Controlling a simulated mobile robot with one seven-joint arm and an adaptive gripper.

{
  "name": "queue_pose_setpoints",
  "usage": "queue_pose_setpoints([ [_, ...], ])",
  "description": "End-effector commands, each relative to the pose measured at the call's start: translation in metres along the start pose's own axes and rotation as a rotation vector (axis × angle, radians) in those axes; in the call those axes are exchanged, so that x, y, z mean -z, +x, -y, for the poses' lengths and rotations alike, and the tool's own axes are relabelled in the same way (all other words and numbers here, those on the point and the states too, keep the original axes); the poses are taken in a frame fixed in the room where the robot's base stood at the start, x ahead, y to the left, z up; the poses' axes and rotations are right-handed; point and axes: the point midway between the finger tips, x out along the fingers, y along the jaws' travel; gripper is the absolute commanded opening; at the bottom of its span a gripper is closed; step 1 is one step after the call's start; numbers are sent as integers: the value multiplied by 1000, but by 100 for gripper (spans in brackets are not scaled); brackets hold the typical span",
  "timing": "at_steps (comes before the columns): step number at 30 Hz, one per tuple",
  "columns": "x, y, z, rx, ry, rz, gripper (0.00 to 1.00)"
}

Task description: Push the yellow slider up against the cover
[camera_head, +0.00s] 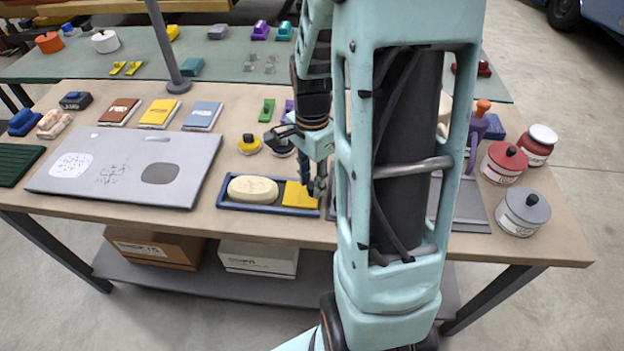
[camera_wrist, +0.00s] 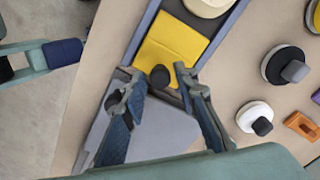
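A flat yellow block (camera_head: 299,194), which fits the yellow slider, lies in the right part of a long blue-rimmed tray (camera_head: 232,206). It also shows in the wrist view (camera_wrist: 180,38). A cream oval piece (camera_head: 252,189) lies to its left in the same tray, and its edge shows in the wrist view (camera_wrist: 207,5). I cannot tell for certain which piece is the cover. A dark round knob (camera_wrist: 160,77) shows at the yellow block's near edge. My gripper (camera_wrist: 154,74) is open, its fingertips on either side of the knob, with gaps visible.
A grey board (camera_head: 190,165) lies left of the tray. Round knobbed pieces, one yellow (camera_head: 249,144), stand behind it. A red-lidded tin (camera_head: 503,163) and a grey-lidded tin (camera_head: 523,211) stand at the right. My arm hides much of the table's middle right.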

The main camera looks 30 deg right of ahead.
Motion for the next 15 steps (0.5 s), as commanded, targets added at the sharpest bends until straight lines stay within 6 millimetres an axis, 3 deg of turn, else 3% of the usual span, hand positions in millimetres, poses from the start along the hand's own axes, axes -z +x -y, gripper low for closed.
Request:
queue_pose_setpoints([
  [1, 0, 0, 0, 0, 0, 0, 19],
  [6, 0, 0, 0, 0, 0, 0, 1],
  [15, 0, 0, 0, 0, 0, 0, 0],
])
